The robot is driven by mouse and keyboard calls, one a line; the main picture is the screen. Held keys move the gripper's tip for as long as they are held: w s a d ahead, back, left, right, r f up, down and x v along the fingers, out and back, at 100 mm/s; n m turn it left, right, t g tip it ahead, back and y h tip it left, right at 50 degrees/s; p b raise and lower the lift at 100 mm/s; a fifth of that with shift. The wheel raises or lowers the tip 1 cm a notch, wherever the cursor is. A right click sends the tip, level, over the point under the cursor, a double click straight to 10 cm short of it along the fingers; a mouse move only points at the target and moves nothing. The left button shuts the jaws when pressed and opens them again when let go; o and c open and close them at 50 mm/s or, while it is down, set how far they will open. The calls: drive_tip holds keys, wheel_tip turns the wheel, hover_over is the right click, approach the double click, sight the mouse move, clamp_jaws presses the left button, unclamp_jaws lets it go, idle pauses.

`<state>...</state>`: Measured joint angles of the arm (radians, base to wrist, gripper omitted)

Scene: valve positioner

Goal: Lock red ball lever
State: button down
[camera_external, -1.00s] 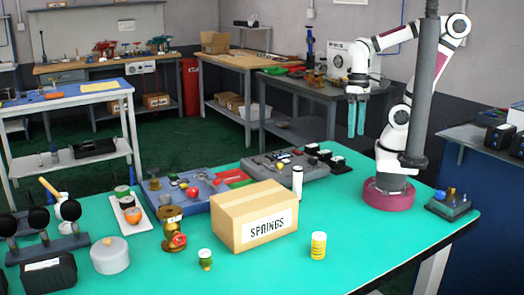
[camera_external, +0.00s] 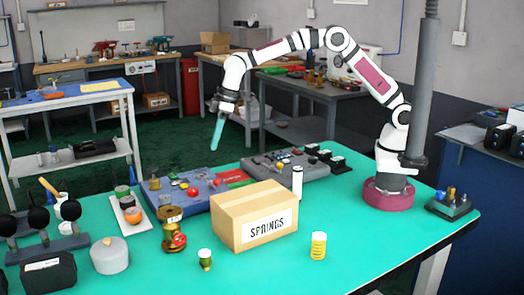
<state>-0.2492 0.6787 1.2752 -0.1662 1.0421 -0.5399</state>
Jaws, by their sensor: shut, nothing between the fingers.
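A blue-grey panel (camera_external: 159,187) lies on the teal table behind and left of the cardboard box. It carries several small coloured knobs and levers. A small red ball (camera_external: 193,192) shows near its front middle, and a yellow ball sits just left of it. Whether the red ball's lever is locked is too small to tell. My gripper (camera_external: 216,148) has teal fingers shut together with nothing held. It points down and hangs in the air above the back of the panel, apart from it.
A cardboard box (camera_external: 254,217) marked SPRINGS stands in front of the panel. A brass valve with a red knob (camera_external: 173,230) stands left of the box. A grey panel (camera_external: 285,167) lies to the right.

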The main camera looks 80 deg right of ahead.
sight(194, 188)
drive_tip(key=shift+w+a+f+n, duration=0.4)
drive_tip(key=shift+w+a+f, duration=0.45)
drive_tip(key=shift+w+f, duration=0.25)
drive_tip(key=shift+r, duration=0.1)
drive_tip(key=x, duration=1)
drive_tip(key=shift+w, duration=0.15)
drive_tip(key=s+d, duration=0.1)
drive_tip(key=s, duration=0.2)
drive_tip(key=shift+d, duration=0.35)
drive_tip(key=shift+s+d, duration=0.15)
drive_tip(key=shift+s, duration=0.1)
